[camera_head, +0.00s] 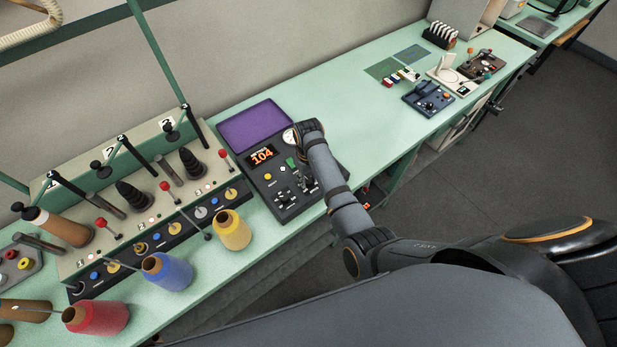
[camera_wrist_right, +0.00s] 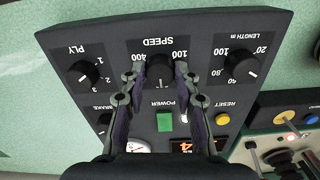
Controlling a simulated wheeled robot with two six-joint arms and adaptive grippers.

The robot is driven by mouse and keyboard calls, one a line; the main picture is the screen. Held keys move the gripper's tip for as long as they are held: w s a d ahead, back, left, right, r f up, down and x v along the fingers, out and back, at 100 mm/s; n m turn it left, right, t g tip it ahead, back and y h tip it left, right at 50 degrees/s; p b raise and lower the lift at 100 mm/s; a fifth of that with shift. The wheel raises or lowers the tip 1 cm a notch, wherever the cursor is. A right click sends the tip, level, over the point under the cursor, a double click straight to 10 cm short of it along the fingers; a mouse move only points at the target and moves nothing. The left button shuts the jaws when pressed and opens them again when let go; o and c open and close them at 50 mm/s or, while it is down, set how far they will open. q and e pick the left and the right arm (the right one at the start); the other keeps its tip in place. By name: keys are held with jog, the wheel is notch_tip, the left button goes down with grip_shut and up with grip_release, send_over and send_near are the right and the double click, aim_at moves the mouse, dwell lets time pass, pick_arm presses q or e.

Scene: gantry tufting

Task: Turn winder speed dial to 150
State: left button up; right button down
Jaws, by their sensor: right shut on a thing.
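The winder's dark control panel (camera_head: 262,185) sits on the green bench in the head view, with an orange readout (camera_head: 263,155) showing 104. In the right wrist view the panel appears upside down. In the head view my right gripper (camera_head: 307,184) is low on the panel, partly behind my forearm. My left gripper is not in view.
The PLY dial (camera_wrist_right: 85,72) and LENGTH dial (camera_wrist_right: 240,67) flank the SPEED dial closely. The green POWER button (camera_wrist_right: 165,122) and yellow RESET button (camera_wrist_right: 222,118) are near the fingers. A purple tray (camera_head: 252,123) lies behind the panel; a yellow cone (camera_head: 232,232) stands left.

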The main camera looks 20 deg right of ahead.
jog(key=n, duration=1.1)
dwell(0.3)
jog(key=shift+n, duration=0.3)
jog(key=c, duration=1)
grip_release()
